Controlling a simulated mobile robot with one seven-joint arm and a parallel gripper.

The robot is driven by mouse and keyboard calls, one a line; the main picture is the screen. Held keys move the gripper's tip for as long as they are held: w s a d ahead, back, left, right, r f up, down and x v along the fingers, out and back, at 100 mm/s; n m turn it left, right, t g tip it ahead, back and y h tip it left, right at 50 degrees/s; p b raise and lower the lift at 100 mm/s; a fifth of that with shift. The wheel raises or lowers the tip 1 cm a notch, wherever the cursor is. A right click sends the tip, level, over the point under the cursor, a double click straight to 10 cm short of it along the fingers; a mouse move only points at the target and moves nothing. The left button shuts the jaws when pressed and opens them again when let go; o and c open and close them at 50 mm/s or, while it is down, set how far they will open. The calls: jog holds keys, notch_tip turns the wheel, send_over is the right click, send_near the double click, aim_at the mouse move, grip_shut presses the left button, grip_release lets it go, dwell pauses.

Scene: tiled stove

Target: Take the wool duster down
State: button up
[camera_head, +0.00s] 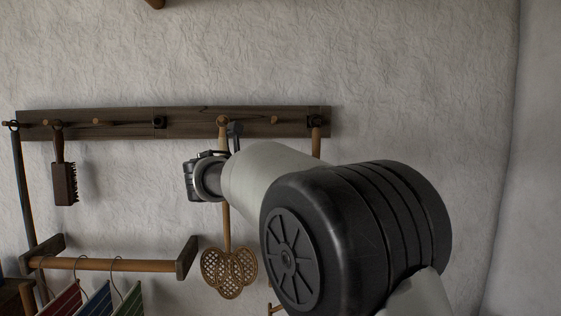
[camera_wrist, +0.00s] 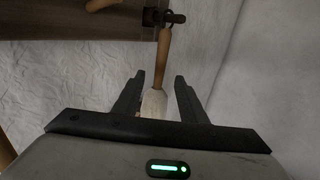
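The wool duster hangs from the right end of the peg rail. In the head view only the top of its wooden handle (camera_head: 316,143) shows; my arm hides the rest. In the wrist view the duster's wooden handle (camera_wrist: 161,58) hangs from a dark hook, with its pale wool head (camera_wrist: 154,103) below. My gripper (camera_wrist: 155,85) is open, its two dark fingers apart. The duster appears in the gap between them, and I see no clear contact. Whether it is truly between the fingers or beyond them I cannot tell. The lower wool is hidden by the gripper body.
The dark peg rail (camera_head: 185,123) runs along the rough white wall. A carpet beater (camera_head: 229,272) hangs left of the duster, partly behind my arm. A brush (camera_head: 64,182) hangs farther left. A wooden bar (camera_head: 120,265) with striped cloths is below. A wall corner stands at right.

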aim_at(314, 153)
jog(key=p+x, duration=0.1)
jog(key=x, duration=0.7)
jog(key=shift+w+d, duration=0.15)
grip_shut()
jog(key=shift+r, duration=0.1)
jog(key=shift+r, duration=0.45)
